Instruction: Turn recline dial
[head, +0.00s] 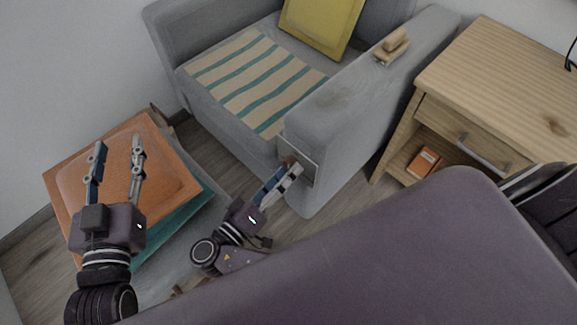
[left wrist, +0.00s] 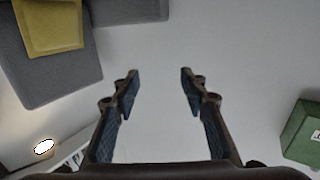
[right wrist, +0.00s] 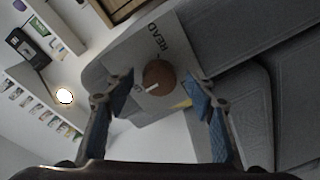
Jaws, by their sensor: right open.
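The recline dial (right wrist: 158,78) is a round brown knob with a white pointer line, on a light plate (right wrist: 130,62) lettered "READ" at the front of the armrest. In the head view the plate (head: 301,158) shows on the grey armchair (head: 345,115), and the dial is mostly hidden by my right gripper. My right gripper (head: 291,168) is open in front of the dial; in the right wrist view the dial sits between and beyond its fingertips (right wrist: 163,82), apparently untouched. My left gripper (head: 117,150) is open and empty above an orange-brown table; it also shows in the left wrist view (left wrist: 158,75).
A wooden object (head: 392,46) rests on the armrest.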

